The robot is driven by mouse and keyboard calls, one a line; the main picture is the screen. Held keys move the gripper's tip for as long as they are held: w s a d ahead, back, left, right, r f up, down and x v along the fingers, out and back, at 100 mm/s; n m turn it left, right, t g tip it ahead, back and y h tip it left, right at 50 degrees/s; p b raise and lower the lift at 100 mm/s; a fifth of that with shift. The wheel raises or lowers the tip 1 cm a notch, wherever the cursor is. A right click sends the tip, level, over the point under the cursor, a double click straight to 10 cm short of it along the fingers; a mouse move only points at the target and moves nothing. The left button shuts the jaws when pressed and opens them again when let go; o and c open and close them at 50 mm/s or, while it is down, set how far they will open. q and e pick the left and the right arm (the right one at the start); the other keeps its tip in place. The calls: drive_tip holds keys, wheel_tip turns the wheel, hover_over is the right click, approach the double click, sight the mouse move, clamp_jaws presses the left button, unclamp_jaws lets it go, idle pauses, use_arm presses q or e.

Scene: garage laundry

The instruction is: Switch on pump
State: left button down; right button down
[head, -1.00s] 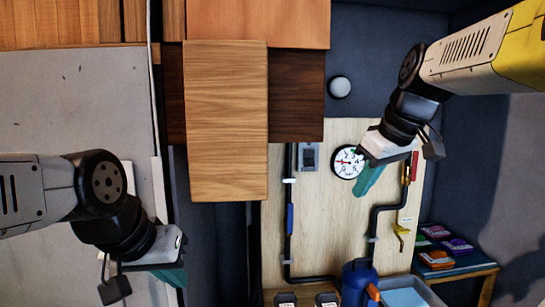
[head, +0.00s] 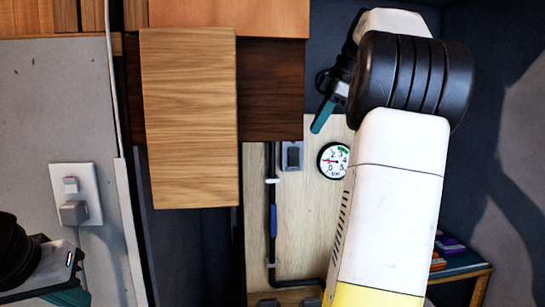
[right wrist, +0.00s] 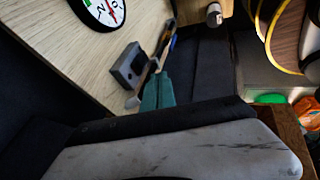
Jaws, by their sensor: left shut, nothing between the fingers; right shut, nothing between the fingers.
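A grey switch box (head: 292,156) is fixed near the top of the pale wooden panel (head: 300,215); it also shows in the right wrist view (right wrist: 128,66). A round white gauge (head: 333,161) is to its right. My right gripper (head: 320,124) has teal fingers and is shut and empty, above and slightly right of the box in the head view. In the right wrist view its fingers (right wrist: 158,92) appear just beside the box; contact cannot be told. My left gripper (head: 70,297) is shut and empty at the lower left. The pump itself is not visible; my right arm covers much of the panel.
A wooden board (head: 190,115) juts out left of the panel. Black pipe (head: 272,225) with a blue section runs down the panel. A white wall socket (head: 75,197) is above my left gripper. A shelf (head: 462,265) with small boxes stands at the lower right.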

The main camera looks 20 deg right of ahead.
approach(292, 163)
wheel_tip(292, 163, down, 4)
drive_tip(key=s+a, duration=0.2)
drive_tip(key=w, duration=0.1)
drive_tip(key=w+f, duration=0.1)
drive_tip(key=w, duration=0.1)
drive_tip(key=shift+d+f, duration=0.2)
drive_tip(key=shift+f, duration=0.15)
drive_tip(key=shift+w+f, duration=0.15)
drive_tip(key=shift+w, duration=0.25)
drive_tip(key=shift+w+d+f+t, duration=0.1)
drive_tip(key=shift+w+t, duration=0.05)
drive_tip(key=shift+t, duration=0.15)
drive_tip(key=shift+r, duration=0.8)
